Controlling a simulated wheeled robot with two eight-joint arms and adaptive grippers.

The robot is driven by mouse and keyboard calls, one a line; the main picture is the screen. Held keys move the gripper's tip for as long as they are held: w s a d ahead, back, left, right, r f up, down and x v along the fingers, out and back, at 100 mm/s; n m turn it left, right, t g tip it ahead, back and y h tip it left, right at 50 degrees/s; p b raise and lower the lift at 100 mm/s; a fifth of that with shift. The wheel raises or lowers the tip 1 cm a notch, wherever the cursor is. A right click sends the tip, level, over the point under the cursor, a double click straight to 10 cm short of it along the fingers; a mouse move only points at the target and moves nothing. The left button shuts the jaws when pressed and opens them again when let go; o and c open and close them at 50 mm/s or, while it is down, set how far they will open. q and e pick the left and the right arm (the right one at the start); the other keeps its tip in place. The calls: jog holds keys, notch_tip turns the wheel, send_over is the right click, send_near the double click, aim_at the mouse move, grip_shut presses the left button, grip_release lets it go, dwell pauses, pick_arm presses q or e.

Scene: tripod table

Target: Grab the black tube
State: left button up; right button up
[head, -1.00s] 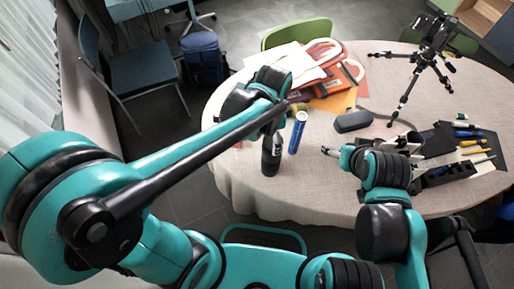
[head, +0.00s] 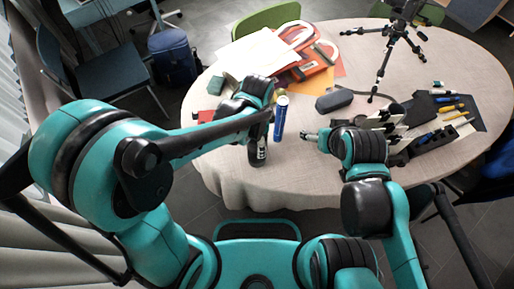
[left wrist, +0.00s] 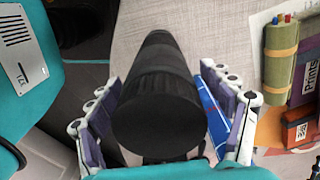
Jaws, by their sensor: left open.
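The black tube (head: 258,152) stands upright near the front edge of the round table, its upper part hidden by my left arm. In the left wrist view the tube (left wrist: 160,105) fills the middle, its end facing the camera. My left gripper (left wrist: 160,85) is open, with one finger on each side of the tube. Small gaps seem to show beside it, so it does not look clamped. In the head view the left gripper (head: 262,122) is at the tube's upper part, mostly hidden. My right gripper (head: 311,136) is above the table to the right; its jaw state is unclear.
A blue can (head: 281,118) stands close to the tube's right; part of it shows behind the right finger in the wrist view (left wrist: 214,118). A dark case (head: 334,100), papers (head: 255,55), a tripod (head: 385,55) and a tool holder (head: 435,137) lie around. Bare cloth is in front.

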pick_arm(q)
grip_shut()
jog(key=shift+r, duration=0.1)
